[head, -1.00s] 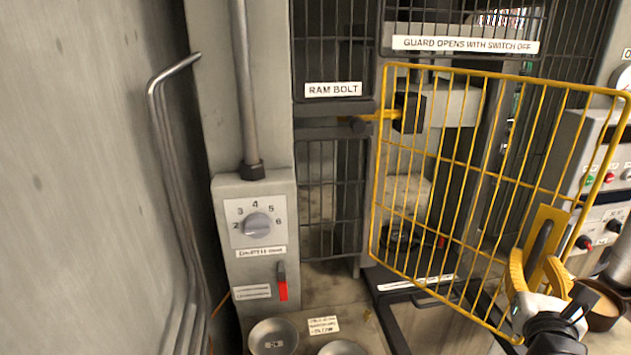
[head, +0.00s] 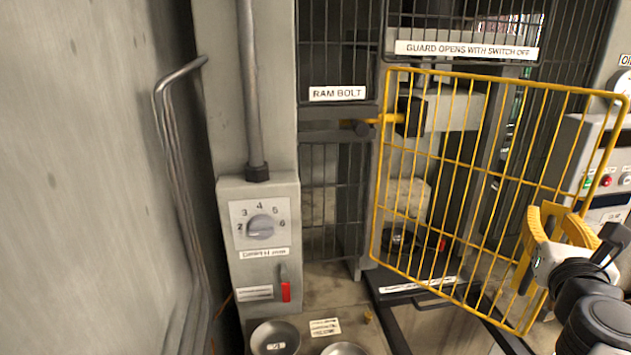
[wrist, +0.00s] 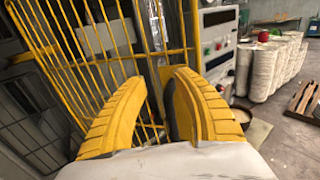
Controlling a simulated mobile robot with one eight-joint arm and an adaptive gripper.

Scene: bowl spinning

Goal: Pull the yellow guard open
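The yellow guard (head: 455,160) is a wire-mesh door on the press. It stands swung out at an angle, its left edge near the yellow bolt and its right edge nearer to me. A yellow plate with a dark bar (head: 526,276) is on its right part, mostly covered by my gripper (head: 555,212). In the wrist view, the two yellow fingers of my gripper (wrist: 157,82) are apart, with the guard's bars (wrist: 85,60) showing ahead and to the left. No held object is clear between them; contact with the dark bar cannot be told.
A grey column with a dial (head: 260,226) and a red-tipped lever (head: 285,284) stands left of the guard. Metal bowls (head: 275,338) lie below it. A control panel (head: 605,165) is at the right. White drums (wrist: 272,65) and a pallet (wrist: 305,98) stand beyond.

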